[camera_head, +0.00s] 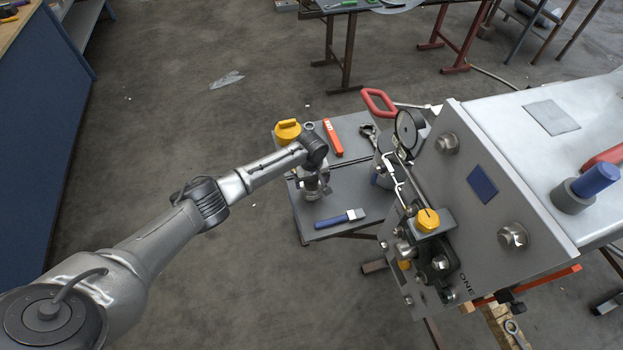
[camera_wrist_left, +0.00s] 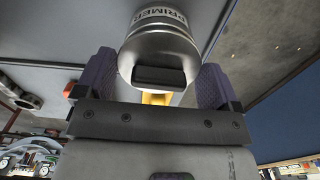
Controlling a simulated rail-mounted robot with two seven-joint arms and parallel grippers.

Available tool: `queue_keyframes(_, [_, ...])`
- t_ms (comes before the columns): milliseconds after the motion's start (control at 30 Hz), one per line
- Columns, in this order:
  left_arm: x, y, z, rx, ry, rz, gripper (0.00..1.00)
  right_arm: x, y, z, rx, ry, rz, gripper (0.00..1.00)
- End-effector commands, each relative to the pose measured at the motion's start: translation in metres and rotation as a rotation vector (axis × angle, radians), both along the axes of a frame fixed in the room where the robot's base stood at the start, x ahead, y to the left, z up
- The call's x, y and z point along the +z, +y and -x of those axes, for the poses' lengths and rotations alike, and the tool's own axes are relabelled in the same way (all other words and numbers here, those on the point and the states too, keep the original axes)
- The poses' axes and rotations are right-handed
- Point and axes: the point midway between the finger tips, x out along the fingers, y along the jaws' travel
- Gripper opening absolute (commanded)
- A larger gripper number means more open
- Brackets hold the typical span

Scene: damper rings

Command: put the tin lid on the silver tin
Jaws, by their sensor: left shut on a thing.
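My left gripper (camera_wrist_left: 157,88) comes down over the small grey table, at its front half in the head view (camera_head: 315,180). Its purple fingers stand on either side of a black grip block (camera_wrist_left: 158,76), which I take for the knob of the tin lid; the gripper is shut on it. The silver tin (camera_wrist_left: 160,38), marked PRIMER, fills the space right beyond the fingers. In the head view the tin is mostly hidden under the wrist. I cannot tell whether lid and tin touch. My right gripper is not in view.
The grey table (camera_head: 340,206) carries a yellow-topped thing (camera_head: 287,130), an orange-handled tool (camera_head: 333,138) and a blue-handled brush (camera_head: 340,218). A big grey machine (camera_head: 480,215) with a gauge (camera_head: 407,130) and knobs stands close on the right. Open floor lies left.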

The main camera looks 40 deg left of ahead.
Motion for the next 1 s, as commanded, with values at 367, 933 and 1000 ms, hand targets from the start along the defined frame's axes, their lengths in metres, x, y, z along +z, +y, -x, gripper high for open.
queue_keyframes(367, [-0.006, 0.000, 0.000, 0.000, 0.001, 0.001, 0.65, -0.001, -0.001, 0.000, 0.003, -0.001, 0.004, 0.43])
queue_keyframes(933, [-0.013, 0.000, 0.000, 0.001, -0.001, 0.001, 0.93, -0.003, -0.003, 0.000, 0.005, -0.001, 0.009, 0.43])
queue_keyframes(1000, [-0.013, 0.000, 0.000, 0.000, 0.000, 0.000, 0.99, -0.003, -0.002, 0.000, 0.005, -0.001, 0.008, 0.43])
